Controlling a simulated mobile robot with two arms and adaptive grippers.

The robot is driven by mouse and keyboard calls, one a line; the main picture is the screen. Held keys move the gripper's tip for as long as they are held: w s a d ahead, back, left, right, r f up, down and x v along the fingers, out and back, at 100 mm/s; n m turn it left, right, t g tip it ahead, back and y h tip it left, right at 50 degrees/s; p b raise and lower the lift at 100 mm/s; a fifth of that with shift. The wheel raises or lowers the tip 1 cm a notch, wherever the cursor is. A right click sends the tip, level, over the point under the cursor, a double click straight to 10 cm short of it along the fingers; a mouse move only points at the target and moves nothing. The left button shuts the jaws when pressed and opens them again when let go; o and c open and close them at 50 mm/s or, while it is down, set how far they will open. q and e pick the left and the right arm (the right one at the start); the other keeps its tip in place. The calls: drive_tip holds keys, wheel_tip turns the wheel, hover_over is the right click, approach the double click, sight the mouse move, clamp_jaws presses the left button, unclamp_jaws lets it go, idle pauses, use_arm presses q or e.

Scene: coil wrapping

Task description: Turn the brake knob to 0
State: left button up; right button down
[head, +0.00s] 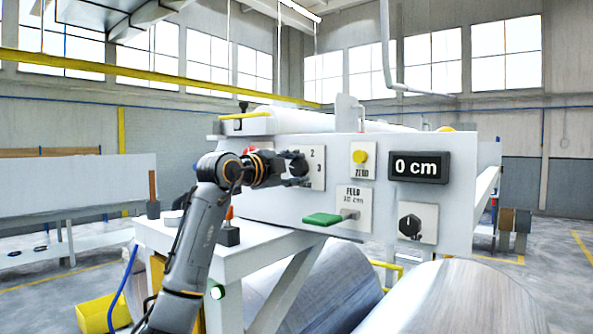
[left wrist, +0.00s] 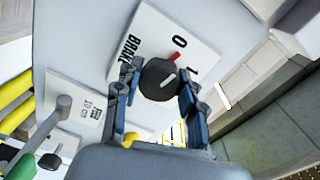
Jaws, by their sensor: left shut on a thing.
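The brake knob (left wrist: 158,80) is round and black with a short white pointer line, on a white plate (left wrist: 150,35) marked BRAKE. In the left wrist view a 0 shows above the knob with a red mark under it. The pointer slants up and right, off the red mark and nearer the partly hidden 1. In the left wrist view my left gripper (left wrist: 157,92) is shut on the knob, one finger on each side.
The white machine panel also bears a yellow ZERO button (head: 360,156), a display (head: 419,167) reading 0 cm, a FEED lever with green handle (head: 322,219) and a black knob (head: 410,227). A white table (head: 180,235) stands below left. Large rolls (head: 460,300) lie in front.

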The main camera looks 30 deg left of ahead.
use_arm(q)
drive_tip(key=shift+f+n, duration=0.1)
drive_tip(key=shift+n, duration=1)
drive_tip(key=o, duration=1.1)
drive_tip(key=shift+o, duration=0.2)
drive_tip(key=shift+s, duration=0.2)
drive_tip(key=s+a, duration=0.1)
drive_tip(key=s, duration=1)
drive_tip(key=shift+s+r, duration=0.2)
drive_tip(key=shift+a, duration=0.1)
